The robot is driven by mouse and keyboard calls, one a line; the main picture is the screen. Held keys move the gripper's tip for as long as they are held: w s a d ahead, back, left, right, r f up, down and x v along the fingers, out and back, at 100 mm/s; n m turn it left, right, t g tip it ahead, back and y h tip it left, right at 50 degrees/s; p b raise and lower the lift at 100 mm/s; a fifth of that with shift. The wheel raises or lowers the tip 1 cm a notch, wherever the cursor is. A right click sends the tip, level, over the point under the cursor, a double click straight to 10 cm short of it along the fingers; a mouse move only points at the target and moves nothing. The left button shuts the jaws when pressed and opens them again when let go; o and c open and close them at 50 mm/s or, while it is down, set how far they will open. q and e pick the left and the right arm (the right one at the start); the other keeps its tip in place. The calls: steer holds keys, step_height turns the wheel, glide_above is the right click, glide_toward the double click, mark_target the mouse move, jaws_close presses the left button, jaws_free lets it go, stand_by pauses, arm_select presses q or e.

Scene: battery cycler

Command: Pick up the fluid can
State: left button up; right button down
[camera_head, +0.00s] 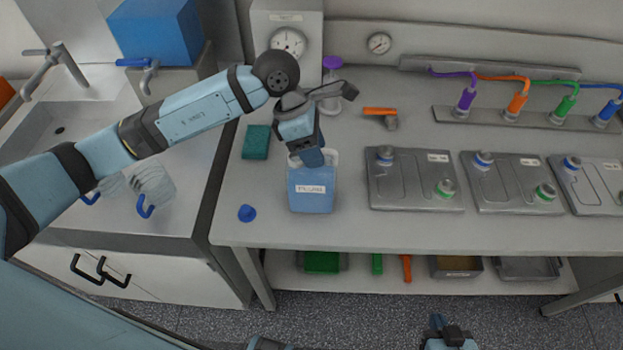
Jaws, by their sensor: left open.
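The fluid can (313,192) is a blue square container with a white label and a pale top rim. It stands upright on the workbench, left of the grey plates. My left gripper (309,152) is above it, pointing down at its top and overlapping the top in this view. The gripper is open; its far finger and the can's top opening are partly hidden, and I cannot tell whether they touch. A blue and black part at the bottom edge (448,337) looks like my right gripper; its fingers are not clear.
A blue cap (246,213) and a green sponge (256,142) lie left of the can. A purple-topped glass item (332,80) and an orange-handled tool (381,113) are behind it. Grey plates (415,198) stand to the right. A sink (75,118) is at left.

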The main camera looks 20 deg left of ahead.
arm_select(q)
steer(key=shift+d+f, duration=0.1)
steer(key=shift+f, duration=0.1)
jaws_close()
steer(key=shift+r, duration=0.2)
